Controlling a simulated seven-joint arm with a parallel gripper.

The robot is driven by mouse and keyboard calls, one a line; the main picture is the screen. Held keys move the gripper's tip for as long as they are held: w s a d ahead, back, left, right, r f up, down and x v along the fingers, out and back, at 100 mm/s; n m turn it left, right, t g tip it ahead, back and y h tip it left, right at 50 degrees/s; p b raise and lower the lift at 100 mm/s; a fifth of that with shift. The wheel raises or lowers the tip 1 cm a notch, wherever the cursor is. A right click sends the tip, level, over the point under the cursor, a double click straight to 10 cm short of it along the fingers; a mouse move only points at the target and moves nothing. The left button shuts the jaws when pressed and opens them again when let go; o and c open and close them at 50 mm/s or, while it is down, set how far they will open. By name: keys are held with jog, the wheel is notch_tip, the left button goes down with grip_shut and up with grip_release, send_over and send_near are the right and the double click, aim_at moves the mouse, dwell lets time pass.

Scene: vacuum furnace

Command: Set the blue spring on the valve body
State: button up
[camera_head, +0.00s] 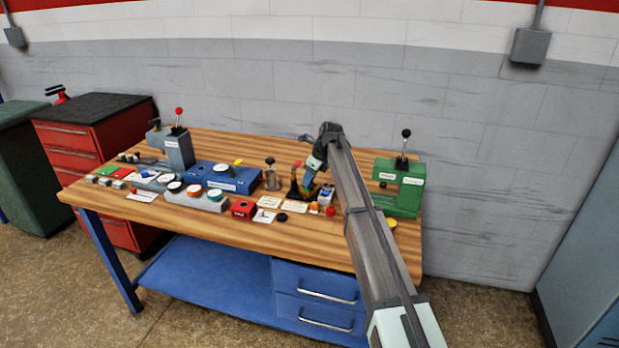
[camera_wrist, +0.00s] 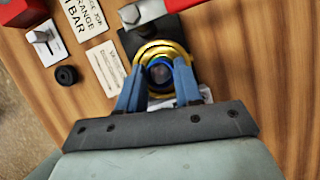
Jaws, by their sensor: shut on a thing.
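My gripper (camera_wrist: 160,75) points down over the table in the wrist view, its two blue fingers closed on the blue spring (camera_wrist: 175,65). The spring shows as a blue ring around a dark round centre, between the fingertips. Directly behind it is the valve body, with a brass-coloured round rim (camera_wrist: 160,48) on a dark base (camera_wrist: 185,28). The spring looks lined up with the rim; whether it touches the body I cannot tell. In the head view my gripper (camera_head: 307,180) is low over the right half of the bench, and the spring is too small to make out.
A red-ended grey part (camera_wrist: 145,12) lies close by the valve body. A black ring (camera_wrist: 66,75) and printed cards (camera_wrist: 108,65) lie to its left. In the head view, a green press (camera_head: 402,190) stands right of my arm and a blue case (camera_head: 222,177) lies left.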

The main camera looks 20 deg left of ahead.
jog(key=shift+f, duration=0.15)
jog(key=o, duration=1.5)
jog(key=shift+r, duration=3.8)
